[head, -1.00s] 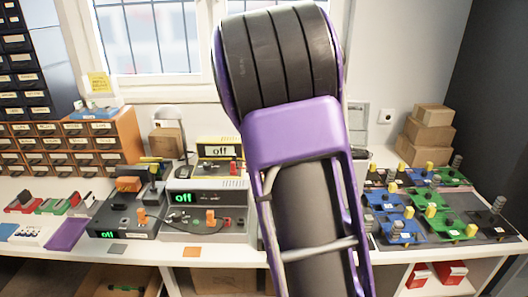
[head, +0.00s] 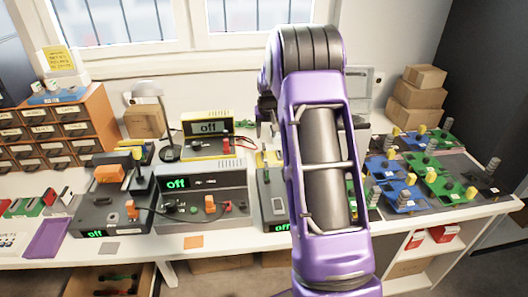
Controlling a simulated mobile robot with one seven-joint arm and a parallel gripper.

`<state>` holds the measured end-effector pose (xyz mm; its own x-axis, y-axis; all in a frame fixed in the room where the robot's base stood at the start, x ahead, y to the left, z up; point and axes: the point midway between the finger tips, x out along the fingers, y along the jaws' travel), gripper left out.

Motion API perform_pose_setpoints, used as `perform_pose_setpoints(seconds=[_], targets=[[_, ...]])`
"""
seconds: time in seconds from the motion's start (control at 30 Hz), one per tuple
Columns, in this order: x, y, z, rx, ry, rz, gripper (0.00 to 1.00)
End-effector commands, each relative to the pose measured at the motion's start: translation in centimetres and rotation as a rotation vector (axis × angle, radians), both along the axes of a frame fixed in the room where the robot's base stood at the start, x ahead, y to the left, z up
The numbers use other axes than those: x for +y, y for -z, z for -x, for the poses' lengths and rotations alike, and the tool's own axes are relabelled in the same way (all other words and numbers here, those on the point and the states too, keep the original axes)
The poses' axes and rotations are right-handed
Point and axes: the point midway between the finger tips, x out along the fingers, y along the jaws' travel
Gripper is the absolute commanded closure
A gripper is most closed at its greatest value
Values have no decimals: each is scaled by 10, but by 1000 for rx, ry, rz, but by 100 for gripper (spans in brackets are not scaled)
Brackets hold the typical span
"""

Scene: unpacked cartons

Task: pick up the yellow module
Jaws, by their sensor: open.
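No thing is plainly the yellow module. A yellow-cased instrument (head: 187,151) with a green "off" display stands at the back of the bench. A small yellow piece (head: 268,158) sits beside my arm, partly hidden by it. Small yellow parts (head: 471,193) stand on blue and green boards at the right. My arm, purple and black, rises through the middle of the head view.
A grey instrument (head: 176,205) and a dark one (head: 97,210) stand on the white bench left of my arm. Blue boards (head: 408,201) and green boards (head: 443,188) crowd a dark mat at the right. Cardboard boxes (head: 416,98) are stacked behind. An orange drawer cabinet (head: 102,103) stands left.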

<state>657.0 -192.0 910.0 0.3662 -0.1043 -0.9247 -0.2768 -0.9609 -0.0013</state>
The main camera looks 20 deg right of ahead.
Motion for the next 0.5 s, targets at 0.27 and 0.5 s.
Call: perform_pose_setpoints(seconds=[0.27, 0.5], targets=[[-4, 38, -15, -1, 0, 1, 51], [-4, 59, -23, 0, -1, 1, 51]])
